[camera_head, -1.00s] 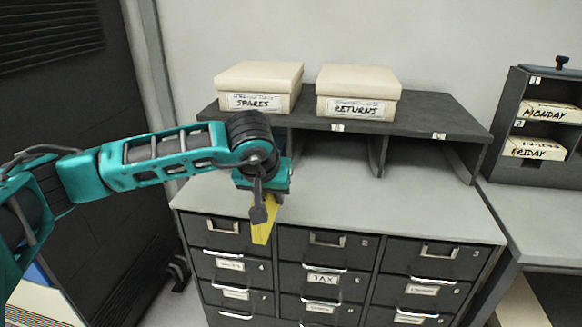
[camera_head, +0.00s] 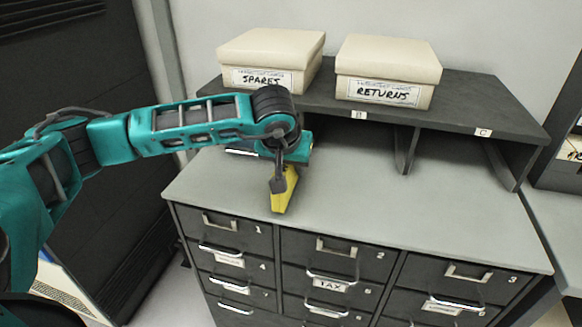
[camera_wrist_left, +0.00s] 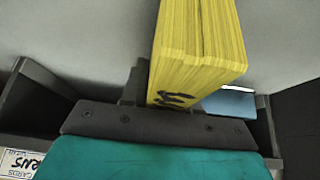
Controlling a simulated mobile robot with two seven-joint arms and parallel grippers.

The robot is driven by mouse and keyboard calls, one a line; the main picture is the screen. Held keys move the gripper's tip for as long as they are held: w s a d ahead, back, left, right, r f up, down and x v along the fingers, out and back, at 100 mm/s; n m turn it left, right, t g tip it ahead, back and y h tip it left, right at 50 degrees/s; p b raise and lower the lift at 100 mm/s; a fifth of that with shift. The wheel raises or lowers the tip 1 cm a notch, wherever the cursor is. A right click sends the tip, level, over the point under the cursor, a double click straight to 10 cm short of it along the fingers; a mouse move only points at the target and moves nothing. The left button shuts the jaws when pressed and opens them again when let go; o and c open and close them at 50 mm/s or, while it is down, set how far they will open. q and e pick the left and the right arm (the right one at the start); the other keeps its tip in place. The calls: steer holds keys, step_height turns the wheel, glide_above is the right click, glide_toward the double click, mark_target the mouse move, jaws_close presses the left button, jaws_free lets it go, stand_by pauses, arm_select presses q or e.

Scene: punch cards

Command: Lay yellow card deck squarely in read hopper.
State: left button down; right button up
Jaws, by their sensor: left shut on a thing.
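My left gripper (camera_head: 278,184) is shut on the yellow card deck (camera_head: 287,192) and holds it over the front part of the grey cabinet top. The deck hangs tilted below the jaws, partly hidden by a finger. I cannot tell whether it touches the top. In the left wrist view the deck (camera_wrist_left: 197,45) shows its layered card edges and a dark handwritten mark near the jaws. I cannot make out a read hopper in these frames. My right gripper is out of view.
The SPARES box (camera_head: 271,60) and RETURNS box (camera_head: 388,70) stand on the dark shelf (camera_head: 465,115) behind. A blue block (camera_wrist_left: 230,103) lies beyond the gripper. The cabinet top (camera_head: 390,205) is clear on the right. A black machine (camera_head: 95,60) stands at left.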

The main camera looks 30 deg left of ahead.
arm_select(q)
steer(key=shift+w+f, duration=0.15)
steer(key=shift+f, duration=0.1)
steer(key=shift+f, duration=0.1)
steer(key=c, duration=1.3)
jaws_free()
steer(key=shift+f, duration=0.15)
steer(key=o, duration=0.5)
steer(key=shift+c, duration=0.2)
